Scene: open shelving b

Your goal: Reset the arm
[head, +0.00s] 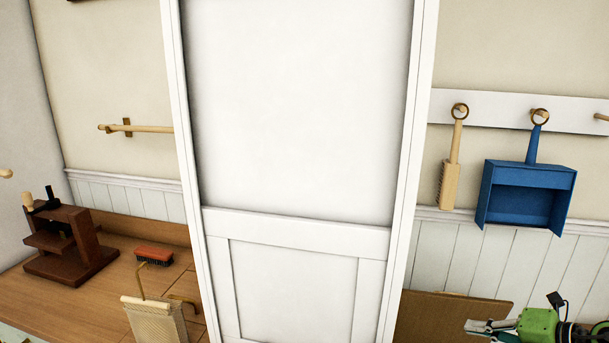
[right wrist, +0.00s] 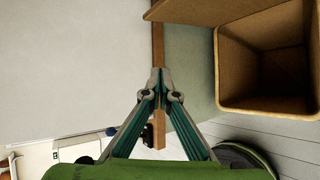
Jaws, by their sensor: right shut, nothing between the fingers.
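My right gripper (head: 472,327) is at the lower right of the head view, with its green body to the right of its fingers. In the right wrist view its fingertips (right wrist: 158,80) meet at the middle, shut and empty. My left gripper is not in view.
A white door (head: 300,130) fills the middle. A brush (head: 450,180) and a blue dustpan (head: 528,195) hang on pegs at right. A brown board (head: 440,312) is left of my right gripper. A wooden bench (head: 105,290) holds a dark wooden stand (head: 85,240) and a red brush (head: 154,255). A brown box (right wrist: 222,75) stands open.

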